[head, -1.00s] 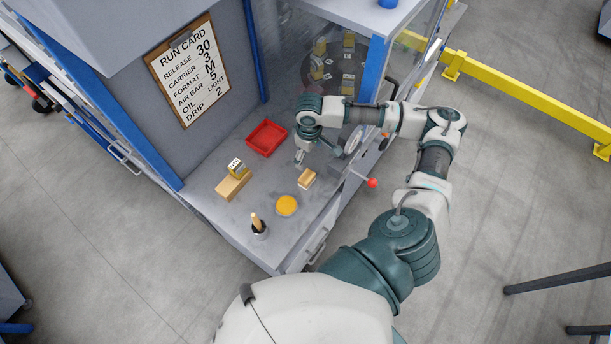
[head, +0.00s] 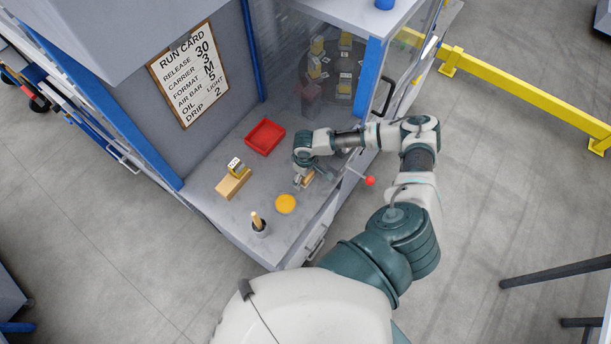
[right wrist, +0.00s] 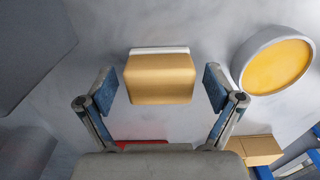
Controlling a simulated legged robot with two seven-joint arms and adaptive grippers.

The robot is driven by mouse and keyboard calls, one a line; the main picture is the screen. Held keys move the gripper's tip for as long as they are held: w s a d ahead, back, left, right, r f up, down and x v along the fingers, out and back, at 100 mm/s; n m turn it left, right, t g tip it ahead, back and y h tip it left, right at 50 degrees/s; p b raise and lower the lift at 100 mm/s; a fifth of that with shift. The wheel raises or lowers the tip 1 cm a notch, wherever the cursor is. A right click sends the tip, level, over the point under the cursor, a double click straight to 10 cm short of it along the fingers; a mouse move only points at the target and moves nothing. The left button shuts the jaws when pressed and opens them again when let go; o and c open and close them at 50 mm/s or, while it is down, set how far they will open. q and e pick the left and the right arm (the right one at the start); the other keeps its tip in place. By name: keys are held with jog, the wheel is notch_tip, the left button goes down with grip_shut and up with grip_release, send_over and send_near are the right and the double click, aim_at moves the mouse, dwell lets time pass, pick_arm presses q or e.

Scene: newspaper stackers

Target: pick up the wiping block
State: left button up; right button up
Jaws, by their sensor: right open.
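The wiping block, a tan block with a white layer along one edge, lies on the grey worktop. It shows clearly in the right wrist view (right wrist: 160,80) and is partly hidden by my gripper in the head view (head: 308,181). My right gripper (head: 301,181) is over the block. In the right wrist view the right gripper (right wrist: 160,88) is open, with one finger on each side of the block and a visible gap on both sides. I cannot tell its exact height above the worktop. My left gripper is in no view.
A round yellow pad (head: 286,204) lies close to the block. A red tray (head: 265,137), a wooden block with a labelled yellow piece (head: 233,184) and a cup with a wooden handle (head: 259,228) stand around. A red-knobbed lever (head: 370,181) sticks out at the right.

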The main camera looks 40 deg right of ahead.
jog(key=shift+d, duration=0.1)
jog(key=c, duration=1.2)
jog(key=shift+c, duration=0.2)
notch_tip(320, 180, up, 10)
jog(key=shift+b, duration=0.5)
jog(key=o, duration=0.4)
jog(key=shift+c, duration=1.3)
